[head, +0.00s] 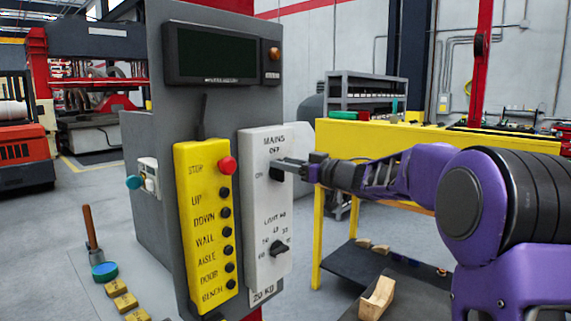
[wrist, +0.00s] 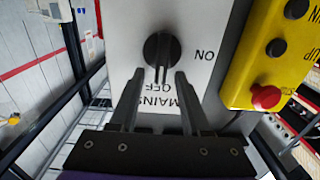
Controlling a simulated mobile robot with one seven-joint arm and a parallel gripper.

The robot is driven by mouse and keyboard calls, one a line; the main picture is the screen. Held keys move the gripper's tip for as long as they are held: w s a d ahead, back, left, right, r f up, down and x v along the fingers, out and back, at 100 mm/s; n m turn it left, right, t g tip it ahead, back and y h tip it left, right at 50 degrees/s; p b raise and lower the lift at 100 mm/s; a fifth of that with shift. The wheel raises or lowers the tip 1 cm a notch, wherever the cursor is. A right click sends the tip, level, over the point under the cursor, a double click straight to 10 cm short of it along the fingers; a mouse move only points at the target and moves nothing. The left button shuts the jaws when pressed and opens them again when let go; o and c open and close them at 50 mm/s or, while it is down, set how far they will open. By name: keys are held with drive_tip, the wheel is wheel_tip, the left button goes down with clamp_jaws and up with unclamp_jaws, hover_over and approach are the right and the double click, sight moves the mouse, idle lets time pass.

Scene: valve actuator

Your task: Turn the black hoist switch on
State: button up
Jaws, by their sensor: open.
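The black rotary switch (wrist: 161,50) is on a white panel (head: 262,205) marked MAINS, with OFF above it and ON to its left in the head view. The wrist view shows the panel upside down. There, the switch's ridge points towards OFF, with ON off to the right. My gripper (wrist: 158,78) is open, its two fingers on either side of the ridge's lower end. I cannot tell whether they touch it. In the head view my gripper (head: 290,164) reaches the panel from the right and partly hides the switch.
A yellow pendant (head: 205,228) with a red stop button (head: 227,165) and several black buttons hangs left of the panel. A second black knob (head: 279,249) is lower on the panel. A dark display (head: 211,54) is above. A yellow bench (head: 385,138) stands behind my arm.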

drive_tip(key=shift+w+a, duration=0.1)
drive_tip(key=shift+a, duration=0.05)
drive_tip(key=shift+c, duration=0.3)
clamp_jaws()
